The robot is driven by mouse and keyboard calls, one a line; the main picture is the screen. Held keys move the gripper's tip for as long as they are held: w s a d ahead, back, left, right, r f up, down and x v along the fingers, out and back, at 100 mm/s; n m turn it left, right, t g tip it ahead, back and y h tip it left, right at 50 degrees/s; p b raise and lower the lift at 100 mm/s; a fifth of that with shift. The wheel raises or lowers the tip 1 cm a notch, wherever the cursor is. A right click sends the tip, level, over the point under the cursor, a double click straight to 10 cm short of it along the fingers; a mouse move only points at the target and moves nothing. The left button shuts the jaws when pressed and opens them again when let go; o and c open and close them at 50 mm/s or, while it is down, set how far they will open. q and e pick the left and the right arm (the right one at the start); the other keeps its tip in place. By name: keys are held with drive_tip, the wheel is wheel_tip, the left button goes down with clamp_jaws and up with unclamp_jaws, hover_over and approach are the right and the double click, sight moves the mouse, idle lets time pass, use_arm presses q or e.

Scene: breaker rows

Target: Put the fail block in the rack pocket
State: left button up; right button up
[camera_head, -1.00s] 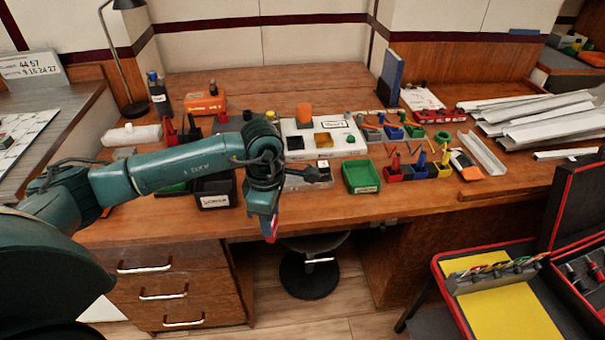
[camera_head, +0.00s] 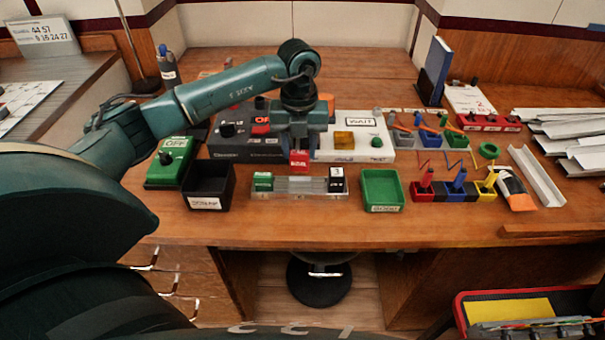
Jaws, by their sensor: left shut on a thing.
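My left gripper (camera_head: 299,148) points down over the middle of the workbench and is shut on a red block with small white lettering, the fail block (camera_head: 299,161). The fail block is upright, at the back edge of the middle of the pale rack (camera_head: 300,187). I cannot tell whether it touches the rack. A green block (camera_head: 263,181) stands at the rack's left end and a black block marked 3 (camera_head: 336,179) at its right end. The middle of the rack between them looks free. My right gripper is not in view.
A black scrap bin (camera_head: 205,204) stands left of the rack and a green tray (camera_head: 382,205) right of it. A grey and white test unit (camera_head: 352,155) stands close behind. Coloured bins with screwdrivers (camera_head: 456,190) are further right. The bench front is clear.

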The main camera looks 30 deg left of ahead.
sight(299, 169)
use_arm(q)
drive_tip(key=shift+f, duration=3.35)
drive_tip(key=shift+f, duration=0.2)
drive_tip(key=o, duration=1)
drive_tip(key=shift+c, duration=0.2)
drive_tip(key=shift+r, duration=0.1)
